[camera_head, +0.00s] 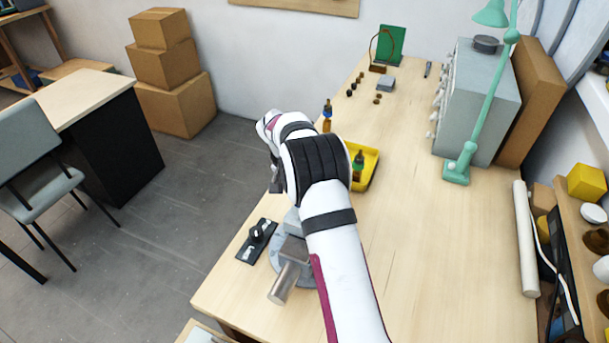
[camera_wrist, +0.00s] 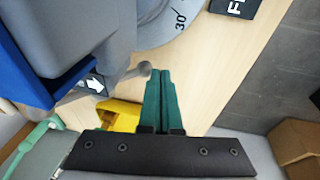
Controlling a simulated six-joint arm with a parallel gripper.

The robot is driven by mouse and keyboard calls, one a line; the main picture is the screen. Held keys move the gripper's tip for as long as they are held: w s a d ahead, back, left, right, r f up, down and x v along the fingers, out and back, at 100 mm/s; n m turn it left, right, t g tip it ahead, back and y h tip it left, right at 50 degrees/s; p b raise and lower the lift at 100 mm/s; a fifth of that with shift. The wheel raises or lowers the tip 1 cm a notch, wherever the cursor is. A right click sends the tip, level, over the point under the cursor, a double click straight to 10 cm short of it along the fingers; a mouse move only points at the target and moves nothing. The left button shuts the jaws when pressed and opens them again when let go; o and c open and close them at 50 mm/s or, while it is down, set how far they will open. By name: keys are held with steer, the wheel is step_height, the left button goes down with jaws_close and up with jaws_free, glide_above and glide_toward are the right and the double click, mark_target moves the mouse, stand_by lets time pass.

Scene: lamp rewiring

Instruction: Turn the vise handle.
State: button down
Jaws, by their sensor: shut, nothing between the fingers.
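The vise is grey and sits near the front left edge of the bench, partly hidden by my arm; its grey body (camera_head: 292,252) and a metal cylinder (camera_head: 284,284) show in the head view. In the wrist view the vise body (camera_wrist: 75,30) fills the upper left, with a blue part (camera_wrist: 22,65) and a base scale marked 30 (camera_wrist: 178,20). A thin grey rod with a rounded end (camera_wrist: 145,68), which looks like the vise handle, reaches to my gripper's fingertips (camera_wrist: 160,72). My gripper's green fingers are together and empty, right beside that end; I cannot tell if they touch.
A black plate with a knob (camera_head: 250,246) lies left of the vise at the bench edge. A yellow tray (camera_head: 374,160) with bottles stands beyond my wrist. A green lamp (camera_head: 456,172) and a grey box (camera_head: 478,100) stand at the right. The middle right of the bench is clear.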

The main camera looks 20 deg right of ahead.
steer(key=w+a+r, duration=0.4)
steer(key=a+r, duration=0.4)
steer(key=r, duration=0.2)
steer(key=shift+r, duration=0.35)
steer(key=shift+d, duration=0.1)
steer(key=s+a+r+n+y, duration=0.15)
steer(key=s+r, duration=0.35)
steer(key=s, duration=0.6)
steer(key=s+a+r+n+y, duration=0.15)
steer(key=s+r, duration=0.25)
steer(key=s, duration=0.6)
steer(key=s+a+f+y, duration=0.1)
steer(key=s+a+f, duration=0.1)
steer(key=s, duration=0.8)
steer(key=s+a+f, duration=0.1)
steer(key=s+f, duration=0.3)
steer(key=s, duration=0.7)
steer(key=shift+a+f+y, duration=0.15)
steer(key=shift+a+y, duration=0.2)
steer(key=shift+y, duration=0.05)
